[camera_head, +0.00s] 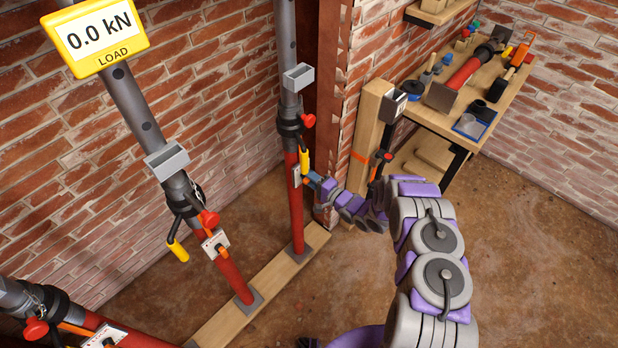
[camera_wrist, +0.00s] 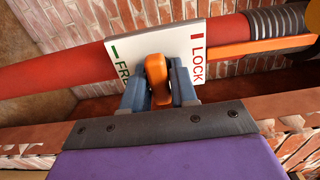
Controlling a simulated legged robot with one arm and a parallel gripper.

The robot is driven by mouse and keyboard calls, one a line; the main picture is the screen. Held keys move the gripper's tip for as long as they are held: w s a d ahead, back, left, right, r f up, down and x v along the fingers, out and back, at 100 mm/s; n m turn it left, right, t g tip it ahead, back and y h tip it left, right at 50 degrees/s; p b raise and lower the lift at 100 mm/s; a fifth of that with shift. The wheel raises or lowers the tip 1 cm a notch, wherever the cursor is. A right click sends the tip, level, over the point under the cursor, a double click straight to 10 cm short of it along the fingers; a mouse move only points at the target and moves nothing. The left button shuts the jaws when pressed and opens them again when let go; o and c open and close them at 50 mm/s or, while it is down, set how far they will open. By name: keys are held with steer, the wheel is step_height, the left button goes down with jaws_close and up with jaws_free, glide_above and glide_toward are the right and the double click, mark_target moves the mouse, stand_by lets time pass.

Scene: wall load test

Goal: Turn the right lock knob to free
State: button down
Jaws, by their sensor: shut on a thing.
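The right lock knob (camera_wrist: 157,80) is orange and sits on a white plate (camera_wrist: 192,42) on the right red prop (camera_head: 296,205). In the wrist view the plate reads LOCK at right and FREE at left, the latter partly covered. My gripper (camera_wrist: 160,88) is shut on the knob, with one blue-grey finger on each side. The knob stands about upright in the picture, between the two words; its exact setting is hard to tell. In the head view my gripper (camera_head: 313,180) reaches the prop from the right and hides the knob.
The middle prop (camera_head: 231,270) and another at lower left (camera_head: 75,322) carry similar plates. A yellow load display (camera_head: 95,35) reads 0.0 kN. A wooden sole plank (camera_head: 265,290) lies on the dirt floor. A workbench (camera_head: 480,100) with tools stands at right.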

steer(key=shift+w+d+f, duration=0.1)
steer(key=shift+d+f, duration=0.05)
steer(key=c, duration=1)
jaws_free()
steer(key=shift+w+f, duration=0.1)
steer(key=shift+c, duration=0.2)
steer(key=p+v, duration=0.2)
steer(key=v, duration=1.5)
steer(key=shift+s+d, duration=0.2)
steer(key=shift+s, duration=0.05)
